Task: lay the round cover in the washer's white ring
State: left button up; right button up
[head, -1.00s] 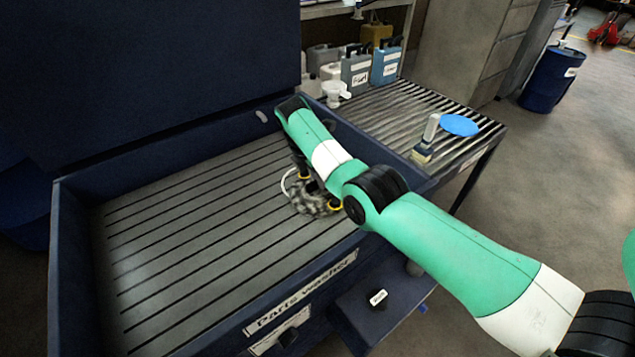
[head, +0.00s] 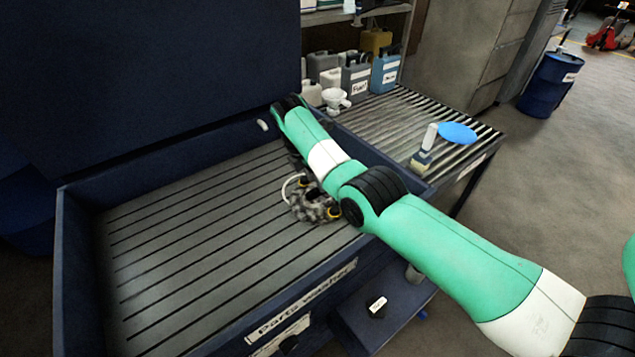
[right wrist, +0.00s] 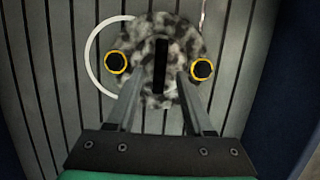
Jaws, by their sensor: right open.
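The ring's arc also shows in the head view (head: 286,187). I cannot tell whether the cover touches the floor. My right gripper (right wrist: 159,78) is open, its fingers apart near the cover, one each side of the slot. My left gripper is not in view.
A slatted bench (head: 395,115) beside the washer holds a brush (head: 425,150), a blue disc (head: 457,133) and a white funnel (head: 336,100). Several jugs stand behind. The washer's dark raised lid (head: 150,70) rises at the back. The left washer floor is clear.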

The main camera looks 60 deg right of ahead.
jog(key=p+v, duration=0.3)
jog(key=v, duration=0.5)
jog(key=shift+r, duration=0.4)
